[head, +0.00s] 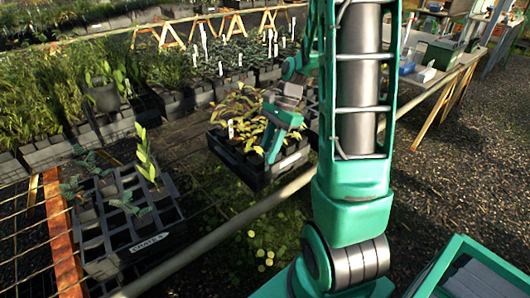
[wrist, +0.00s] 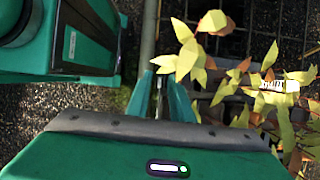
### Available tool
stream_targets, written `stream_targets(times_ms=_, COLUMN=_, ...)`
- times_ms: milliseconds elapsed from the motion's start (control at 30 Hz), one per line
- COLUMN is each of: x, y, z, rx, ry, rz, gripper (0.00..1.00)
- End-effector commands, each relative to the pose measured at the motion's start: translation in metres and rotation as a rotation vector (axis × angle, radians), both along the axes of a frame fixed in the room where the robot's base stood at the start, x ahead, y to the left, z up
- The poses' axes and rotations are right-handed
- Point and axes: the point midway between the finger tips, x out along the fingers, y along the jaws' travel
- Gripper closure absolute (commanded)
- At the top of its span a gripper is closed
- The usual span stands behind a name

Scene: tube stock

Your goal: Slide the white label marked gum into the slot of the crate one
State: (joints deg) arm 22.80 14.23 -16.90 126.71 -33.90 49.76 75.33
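A dark crate (head: 255,176) of yellow-green and reddish plants sits on the bench at the middle of the head view. A small white label (head: 230,128) stands among its leaves. In the wrist view a white label (wrist: 272,86) with dark marks lies at the right, partly behind leaves; its wording is too small to read. My gripper (head: 272,142) is over the right part of this crate. In the wrist view its fingers (wrist: 160,97) are apart, left of the label. Another black crate (head: 105,268) at the left has a front plate that reads "CRATE"; its last character is unclear.
A metal rail (head: 218,237) runs along the bench's front edge. A tall leafy seedling (head: 146,158) rises from the left crate. Potted plants with several white tags (head: 220,68) stand behind. Open gravel (head: 450,165) lies at the right.

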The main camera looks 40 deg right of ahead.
Motion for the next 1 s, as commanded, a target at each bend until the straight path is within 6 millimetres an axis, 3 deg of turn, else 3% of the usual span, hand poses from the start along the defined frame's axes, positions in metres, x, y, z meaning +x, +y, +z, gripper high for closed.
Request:
stream_targets(times_ms=167, x=0.001, y=-0.004, z=0.009, rx=-0.001, ry=-0.003, rz=-0.001, gripper=0.8)
stream_targets(times_ms=700, x=0.003, y=-0.039, z=0.09, rx=-0.001, ry=-0.001, rz=-0.002, gripper=0.8)
stream_targets(times_ms=1000, x=0.003, y=-0.042, z=0.099, rx=0.0, ry=0.001, rz=0.0, gripper=0.8)
